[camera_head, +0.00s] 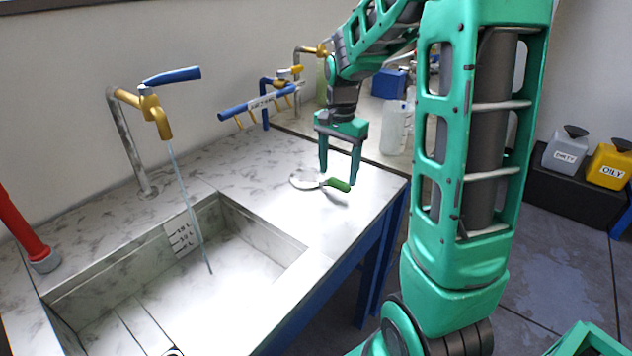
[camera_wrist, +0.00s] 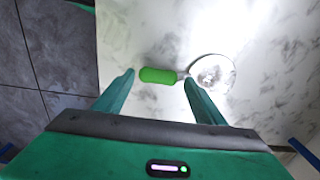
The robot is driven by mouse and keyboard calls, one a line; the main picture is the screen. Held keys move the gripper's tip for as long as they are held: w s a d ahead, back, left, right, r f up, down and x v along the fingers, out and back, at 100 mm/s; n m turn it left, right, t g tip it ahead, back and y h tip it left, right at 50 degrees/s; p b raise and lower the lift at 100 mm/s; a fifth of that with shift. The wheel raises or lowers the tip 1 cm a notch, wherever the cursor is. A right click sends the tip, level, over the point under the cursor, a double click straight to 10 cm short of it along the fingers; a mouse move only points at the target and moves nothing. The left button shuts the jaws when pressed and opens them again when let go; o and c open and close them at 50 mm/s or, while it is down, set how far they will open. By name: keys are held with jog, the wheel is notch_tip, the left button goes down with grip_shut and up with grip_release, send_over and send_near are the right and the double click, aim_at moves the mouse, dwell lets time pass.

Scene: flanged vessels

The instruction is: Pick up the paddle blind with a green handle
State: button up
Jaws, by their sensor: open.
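The paddle blind (camera_head: 305,181) lies flat on the marble counter to the right of the sink. It has a round silvery disc and a green handle (camera_head: 338,185) pointing right. In the wrist view the green handle (camera_wrist: 158,75) lies between and just beyond my two fingertips, and the round disc (camera_wrist: 212,72) is to the right. My gripper (camera_head: 339,176) is open and points down over the handle. It also shows in the wrist view (camera_wrist: 158,78), with its fingers spread and nothing between them held. I cannot tell the exact height gap.
The sink (camera_head: 200,265) with a faucet (camera_head: 155,115) and running water is at left. A blue hook rack (camera_head: 262,104) stands behind the blind. A white bottle (camera_head: 395,128) is on the counter behind my gripper. The counter's right edge (camera_head: 385,205) is close to the handle.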

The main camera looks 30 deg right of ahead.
aim_at(339, 180)
jog(key=f, duration=0.5)
jog(key=shift+w+d, duration=0.1)
jog(key=shift+d, duration=0.25)
jog(key=c, duration=1.4)
jog(key=shift+o, duration=0.2)
jog(key=shift+r, duration=0.1)
